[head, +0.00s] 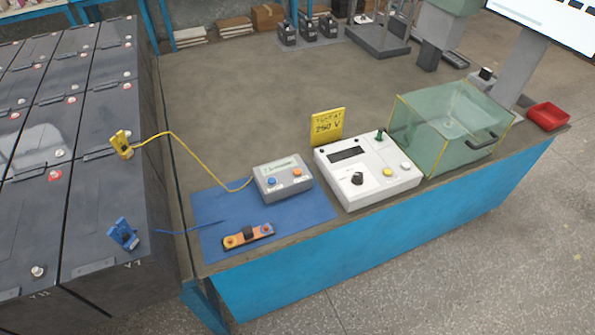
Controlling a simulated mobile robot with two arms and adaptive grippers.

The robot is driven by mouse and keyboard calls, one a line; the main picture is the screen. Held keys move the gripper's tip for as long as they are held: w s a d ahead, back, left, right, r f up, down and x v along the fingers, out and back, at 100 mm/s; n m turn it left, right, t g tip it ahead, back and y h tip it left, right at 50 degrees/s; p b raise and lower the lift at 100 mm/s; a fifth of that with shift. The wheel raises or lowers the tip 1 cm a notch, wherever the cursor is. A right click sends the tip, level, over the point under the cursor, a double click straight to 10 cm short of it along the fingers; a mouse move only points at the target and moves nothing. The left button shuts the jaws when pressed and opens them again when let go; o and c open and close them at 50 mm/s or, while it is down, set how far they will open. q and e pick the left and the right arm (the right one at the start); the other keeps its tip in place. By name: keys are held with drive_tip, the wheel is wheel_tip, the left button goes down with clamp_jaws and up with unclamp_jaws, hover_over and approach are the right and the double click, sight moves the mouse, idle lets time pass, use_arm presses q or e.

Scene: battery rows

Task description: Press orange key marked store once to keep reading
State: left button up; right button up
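A small grey meter box (283,180) stands on a blue mat (210,207) on the bench. Its top carries an orange key (297,172) on the right and a blue key (272,181) on the left. A greenish display strip (281,165) lies behind them. The lettering by the keys is too small to read, and I cannot tell what the display shows. Nothing touches the orange key. Neither of my grippers is in view.
A yellow clip (121,144) and a blue clip (123,233) sit on the dark batteries (105,190), with leads to the bench. An orange bar (248,236) lies before the box. A white instrument (365,175), yellow sign (327,125) and clear green enclosure (450,130) stand right.

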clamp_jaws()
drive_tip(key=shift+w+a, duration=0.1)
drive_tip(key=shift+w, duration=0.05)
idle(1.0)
